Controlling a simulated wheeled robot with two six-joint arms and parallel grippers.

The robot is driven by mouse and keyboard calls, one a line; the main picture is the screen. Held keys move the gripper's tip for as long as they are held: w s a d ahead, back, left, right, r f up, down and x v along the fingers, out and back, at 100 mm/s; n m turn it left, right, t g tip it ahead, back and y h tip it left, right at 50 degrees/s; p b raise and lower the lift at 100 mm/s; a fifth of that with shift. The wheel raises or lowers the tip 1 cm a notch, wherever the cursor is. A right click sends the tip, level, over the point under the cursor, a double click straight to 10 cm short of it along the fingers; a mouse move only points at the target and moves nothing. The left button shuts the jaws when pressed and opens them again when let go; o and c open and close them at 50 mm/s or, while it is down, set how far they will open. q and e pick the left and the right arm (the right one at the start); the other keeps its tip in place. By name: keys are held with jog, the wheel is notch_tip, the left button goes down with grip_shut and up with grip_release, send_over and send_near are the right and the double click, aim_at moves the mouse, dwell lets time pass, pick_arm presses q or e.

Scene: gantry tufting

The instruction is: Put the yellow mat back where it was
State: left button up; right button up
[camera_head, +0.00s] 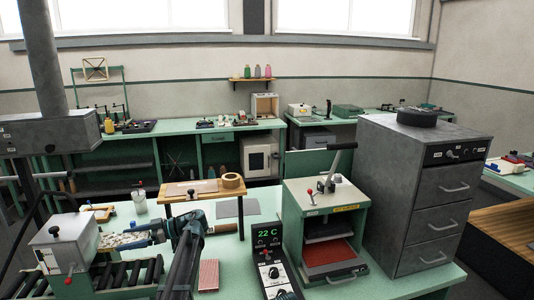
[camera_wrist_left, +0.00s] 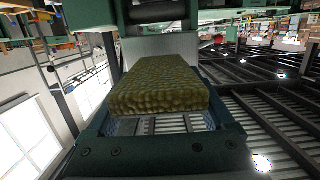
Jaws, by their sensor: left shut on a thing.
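The yellow mat (camera_wrist_left: 160,88), olive yellow with a bumpy top, fills the middle of the left wrist view. My left gripper (camera_wrist_left: 158,118) is shut on it, with a finger along each side. In the head view my left gripper (camera_head: 157,231) is over the front left of the green bench, pointing left at a grey machine (camera_head: 62,243) with a roller bed. A pale speckled surface (camera_head: 125,241) lies just in front of the fingers; I cannot tell there whether it is the mat. My right gripper is not in view.
Black rollers (camera_head: 128,278) lie below and left of the gripper. A wooden stand (camera_head: 200,190) with a tape roll is behind it. A red-striped pad (camera_head: 208,274), a control box (camera_head: 270,255) and a green press (camera_head: 324,215) stand to the right. A grey flat sheet (camera_head: 238,207) lies behind.

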aim_at(129, 239)
pick_arm(q)
notch_tip(129, 239, up, 12)
jog(key=p, duration=1.1)
jog(key=shift+f+b, duration=7)
jog(key=shift+b, duration=0.05)
notch_tip(129, 239, up, 15)
jog(key=p, duration=1.5)
notch_tip(129, 239, down, 15)
jog(key=b, duration=1.5)
notch_tip(129, 239, up, 15)
jog(key=p, duration=1.5)
notch_tip(129, 239, down, 15)
jog(key=b, duration=1.5)
